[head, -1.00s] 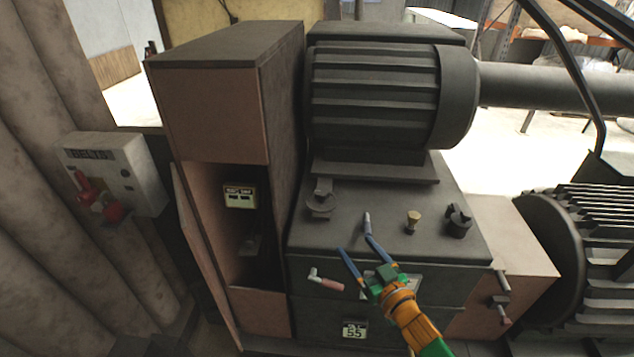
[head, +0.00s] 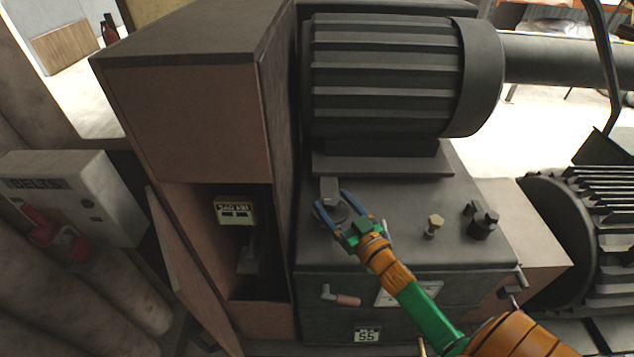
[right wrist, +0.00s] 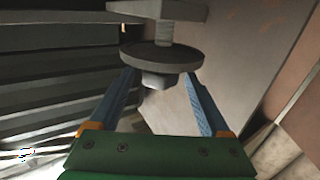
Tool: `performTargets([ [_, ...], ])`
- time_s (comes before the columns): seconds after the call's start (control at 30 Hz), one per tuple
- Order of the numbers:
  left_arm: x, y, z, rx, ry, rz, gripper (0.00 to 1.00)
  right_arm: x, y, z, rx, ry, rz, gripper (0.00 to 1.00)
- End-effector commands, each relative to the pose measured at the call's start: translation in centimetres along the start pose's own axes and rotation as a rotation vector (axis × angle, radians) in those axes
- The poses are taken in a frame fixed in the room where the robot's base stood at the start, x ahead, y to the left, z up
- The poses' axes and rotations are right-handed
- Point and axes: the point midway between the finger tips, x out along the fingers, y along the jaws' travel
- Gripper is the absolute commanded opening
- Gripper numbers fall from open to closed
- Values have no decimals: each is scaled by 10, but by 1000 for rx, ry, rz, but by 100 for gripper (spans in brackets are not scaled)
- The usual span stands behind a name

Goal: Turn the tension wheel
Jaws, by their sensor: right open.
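The tension wheel (head: 328,213) is a dark grey disc on top of the machine, below the ribbed motor, partly hidden by my right gripper in the head view. In the right wrist view the wheel (right wrist: 165,58) sits on a threaded rod under a grey bracket (right wrist: 158,9), with a nut-like end towards the gripper. My right gripper (head: 331,200) is open, its blue fingers spread to either side of the wheel. In the wrist view the fingertips (right wrist: 160,77) lie near the wheel's rim; I cannot tell whether they touch it. My left gripper is not in view.
The ribbed motor (head: 385,75) stands just behind the wheel. A tall cabinet (head: 185,120) with an open door is to the left, with a belts switch box (head: 75,195) beyond. A brass knob (head: 434,225) and a dark fitting (head: 482,222) stand to the right on the machine top.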

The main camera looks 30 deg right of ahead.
Motion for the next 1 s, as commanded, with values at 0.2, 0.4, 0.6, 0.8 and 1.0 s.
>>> performTargets([
  [0.2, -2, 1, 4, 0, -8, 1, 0, 39, 0, -2, -1, 3, 0, 81],
  [0.4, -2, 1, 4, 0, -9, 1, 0, 55, 0, -1, 0, 2, 0, 81],
  [0.6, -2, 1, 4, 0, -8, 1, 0, 56, 0, 0, 0, 0, 0, 81],
  [0.8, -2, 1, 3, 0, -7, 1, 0, 56, 0, -1, 0, 0, 0, 40],
  [1.0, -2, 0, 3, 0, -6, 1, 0, 56, 0, -1, -1, 0, 0, 0],
])
